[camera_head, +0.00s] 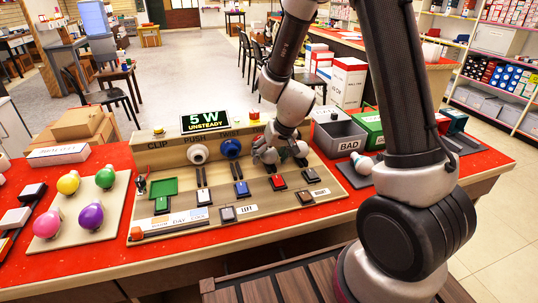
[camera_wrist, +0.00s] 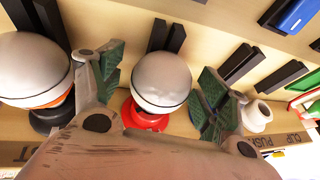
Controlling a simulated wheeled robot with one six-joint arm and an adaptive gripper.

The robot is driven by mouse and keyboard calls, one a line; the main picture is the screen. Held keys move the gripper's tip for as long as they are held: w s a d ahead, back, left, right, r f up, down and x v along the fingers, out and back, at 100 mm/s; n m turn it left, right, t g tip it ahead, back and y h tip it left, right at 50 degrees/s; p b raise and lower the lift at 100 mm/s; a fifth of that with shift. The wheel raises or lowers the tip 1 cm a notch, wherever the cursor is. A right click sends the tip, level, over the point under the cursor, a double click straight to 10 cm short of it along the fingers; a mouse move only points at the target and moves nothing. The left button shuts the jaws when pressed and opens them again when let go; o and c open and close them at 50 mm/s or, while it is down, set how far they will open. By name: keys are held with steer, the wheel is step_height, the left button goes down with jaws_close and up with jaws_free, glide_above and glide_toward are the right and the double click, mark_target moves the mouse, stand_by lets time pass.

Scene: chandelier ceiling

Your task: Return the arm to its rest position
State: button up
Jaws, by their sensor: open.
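My arm reaches from the right of the head view over the red table (camera_head: 90,262). My gripper (camera_head: 280,154) is low over the back right of the wooden test board (camera_head: 250,228). In the wrist view my gripper (camera_wrist: 160,72) is open, its green-padded fingers on either side of a white bulb (camera_wrist: 161,82) on a red base (camera_wrist: 147,117). I cannot tell whether the fingers touch it. In the head view the gripper hides this spot.
A display (camera_head: 205,121) reads "5 W UNSTEADY". A tray of coloured bulbs (camera_head: 75,240) lies at the left. A grey bin marked BAD (camera_head: 340,140) and a green bin (camera_head: 370,128) stand right of the gripper. A white bulb (camera_head: 362,163) lies before them.

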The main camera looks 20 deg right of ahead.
mark_target(271, 161)
steer(key=y, duration=0.2)
steer(key=shift+w+d+m+y, duration=0.2)
steer(key=shift+m+y, duration=0.1)
steer(key=shift+m, duration=0.1)
steer(key=shift+s+a+r+y, duration=0.1)
steer(key=shift+a+y, duration=0.15)
steer(key=shift+y, duration=0.15)
steer(key=c, duration=1.1)
steer(key=shift+a+h, duration=0.15)
steer(key=shift+h, duration=0.35)
steer(key=shift+c, duration=0.8)
steer(key=shift+s, duration=1.85)
